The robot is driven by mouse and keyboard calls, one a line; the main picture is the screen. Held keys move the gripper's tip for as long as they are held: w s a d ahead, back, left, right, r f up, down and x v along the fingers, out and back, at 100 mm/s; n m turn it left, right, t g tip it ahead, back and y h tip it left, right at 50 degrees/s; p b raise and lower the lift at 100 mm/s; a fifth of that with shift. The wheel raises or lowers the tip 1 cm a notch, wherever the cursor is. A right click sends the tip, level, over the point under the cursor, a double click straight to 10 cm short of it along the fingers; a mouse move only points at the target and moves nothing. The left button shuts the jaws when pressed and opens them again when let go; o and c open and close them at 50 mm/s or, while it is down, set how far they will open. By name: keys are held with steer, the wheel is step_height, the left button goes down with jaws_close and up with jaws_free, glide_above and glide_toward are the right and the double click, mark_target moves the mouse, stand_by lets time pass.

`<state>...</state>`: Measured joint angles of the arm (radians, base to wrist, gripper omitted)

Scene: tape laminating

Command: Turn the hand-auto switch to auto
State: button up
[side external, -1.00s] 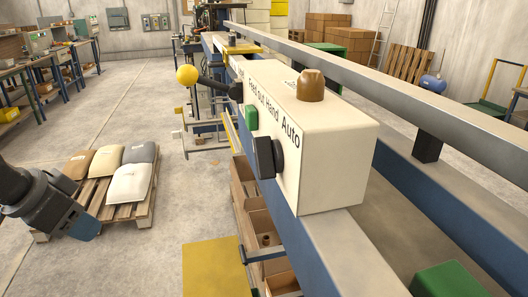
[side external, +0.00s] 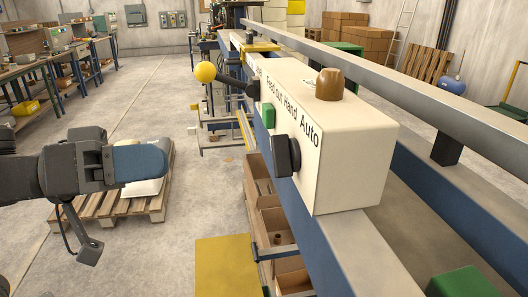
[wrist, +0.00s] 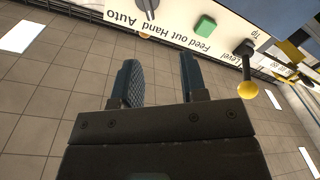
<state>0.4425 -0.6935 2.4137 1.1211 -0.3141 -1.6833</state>
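The hand-auto switch (side external: 284,155) is a black knob on the face of a cream control box (side external: 355,160). Its grip looks roughly upright below the "Hand" and "Auto" labels; I cannot tell exactly which one it points to. In the wrist view the switch (wrist: 147,6) is at the top edge, partly cut off. My gripper (side external: 165,160) is left of the box, with clear air between it and the switch. In the wrist view my gripper (wrist: 159,62) has its two blue fingers apart with nothing between them.
A green button (side external: 268,115) and a black lever with a yellow ball (side external: 205,72) are on the same face, beyond the switch. A brown domed cap (side external: 330,84) tops the box. Open cartons (side external: 268,222) sit below. A pallet (side external: 120,207) is behind my gripper.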

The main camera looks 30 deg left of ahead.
mark_target(284, 156)
steer(key=w+d+h, duration=0.1)
steer(key=w+d, duration=0.8)
steer(key=d, duration=0.1)
steer(key=shift+d+g, duration=0.3)
jaws_close()
stand_by(0.4)
